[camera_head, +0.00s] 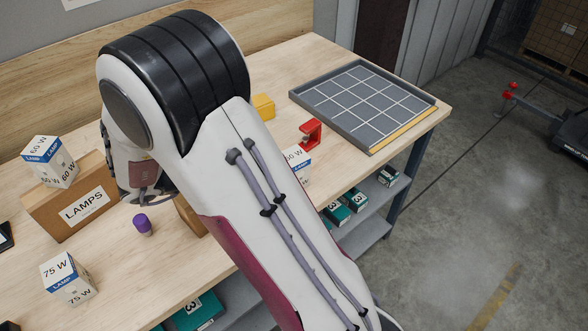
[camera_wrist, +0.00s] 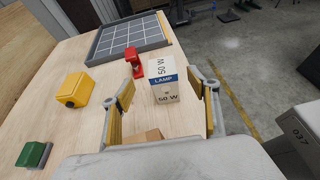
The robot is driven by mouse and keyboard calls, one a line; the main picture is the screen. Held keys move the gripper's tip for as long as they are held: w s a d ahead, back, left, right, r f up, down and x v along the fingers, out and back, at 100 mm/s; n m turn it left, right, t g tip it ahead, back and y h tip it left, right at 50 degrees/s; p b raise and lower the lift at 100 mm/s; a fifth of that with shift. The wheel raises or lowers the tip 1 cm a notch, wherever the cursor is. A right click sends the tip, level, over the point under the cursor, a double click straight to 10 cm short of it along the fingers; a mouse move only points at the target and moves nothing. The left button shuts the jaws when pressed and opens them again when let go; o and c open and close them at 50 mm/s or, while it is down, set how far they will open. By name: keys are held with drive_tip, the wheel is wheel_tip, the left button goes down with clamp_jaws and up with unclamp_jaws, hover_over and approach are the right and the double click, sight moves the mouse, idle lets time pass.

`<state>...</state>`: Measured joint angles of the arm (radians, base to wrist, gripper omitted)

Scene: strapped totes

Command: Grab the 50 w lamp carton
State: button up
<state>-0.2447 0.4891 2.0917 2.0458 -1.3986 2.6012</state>
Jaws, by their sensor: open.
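The 50 W lamp carton (camera_wrist: 163,78) is a white box with a blue LAMP band, standing upright on the wooden table in the wrist view. Its top print reads as 50 W; the small front print is hard to read. In the head view the carton (camera_head: 299,160) shows only partly, as my arm covers the rest. My gripper (camera_wrist: 166,92) is open, with one yellow-padded finger on each side of the carton's near part in the picture. I cannot tell whether either finger touches it. In the head view my arm hides the fingers.
A red object (camera_head: 310,132) stands just beyond the carton, before a gridded grey tray (camera_head: 372,145). A 60 W carton (camera_head: 50,162) sits on the LAMPS box (camera_head: 50,215); a 75 W carton (camera_head: 68,278) stands nearer.

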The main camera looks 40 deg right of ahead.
sight(294, 155)
drive_tip(key=shift+s, duration=0.1)
idle(0.3)
drive_tip(key=shift+x, duration=1.3)
drive_tip(key=shift+x, duration=2.6)
drive_tip(key=shift+s, duration=0.1)
drive_tip(key=c, duration=1.5)
